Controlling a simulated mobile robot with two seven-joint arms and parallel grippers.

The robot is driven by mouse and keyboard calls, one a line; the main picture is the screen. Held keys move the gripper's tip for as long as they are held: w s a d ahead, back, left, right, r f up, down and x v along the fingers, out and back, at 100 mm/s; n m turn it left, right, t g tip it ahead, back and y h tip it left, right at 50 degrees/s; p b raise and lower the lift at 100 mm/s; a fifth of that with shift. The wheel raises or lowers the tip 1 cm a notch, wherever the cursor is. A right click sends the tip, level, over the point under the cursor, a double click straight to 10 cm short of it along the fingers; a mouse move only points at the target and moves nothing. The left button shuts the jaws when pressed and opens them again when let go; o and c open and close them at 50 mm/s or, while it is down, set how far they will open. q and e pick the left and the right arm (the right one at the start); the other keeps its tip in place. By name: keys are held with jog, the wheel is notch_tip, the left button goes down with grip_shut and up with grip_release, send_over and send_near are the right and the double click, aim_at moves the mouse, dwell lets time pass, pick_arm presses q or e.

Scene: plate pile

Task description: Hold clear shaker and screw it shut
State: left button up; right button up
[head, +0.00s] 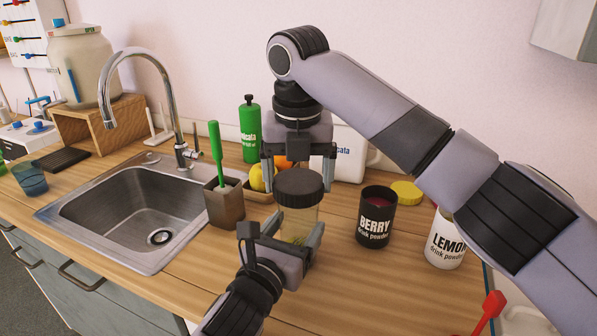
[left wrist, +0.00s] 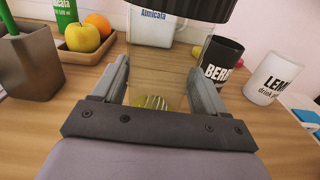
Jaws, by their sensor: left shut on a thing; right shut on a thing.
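The clear shaker (head: 300,222) stands upright on the wooden counter, with a yellow-green striped thing (left wrist: 158,102) low inside it. My left gripper (head: 281,240) is shut on the shaker's body from the near side; its fingers flank the cup in the left wrist view (left wrist: 165,85). The black lid (head: 299,187) is at the shaker's mouth and also shows at the top of the left wrist view (left wrist: 182,8). My right gripper (head: 298,177) points down from above, shut on the lid with a finger on each side. I cannot tell whether the lid's thread is engaged.
A black BERRY tin (head: 376,222) and a white LEMON tin (head: 444,243) stand to the right, with a yellow lid (head: 406,192) behind. A brown holder (head: 225,207) with a green-handled tool stands left, beside the sink (head: 145,215). A fruit tray and green bottle (head: 250,130) are behind.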

jog(key=shift+f, duration=0.6)
jog(key=shift+f, duration=0.6)
pick_arm(q)
grip_shut()
pick_arm(e)
jog(key=m, duration=0.5)
jog(key=shift+a+h, duration=0.1)
jog(key=shift+h, duration=0.2)
jog(key=m, duration=0.7)
jog(key=shift+m+g+h, duration=0.3)
jog(key=shift+m+g, duration=0.1)
pick_arm(q)
jog(key=shift+f, duration=0.1)
pick_arm(e)
jog(key=m, duration=0.4)
jog(key=shift+w, duration=0.1)
jog(key=o, duration=0.8)
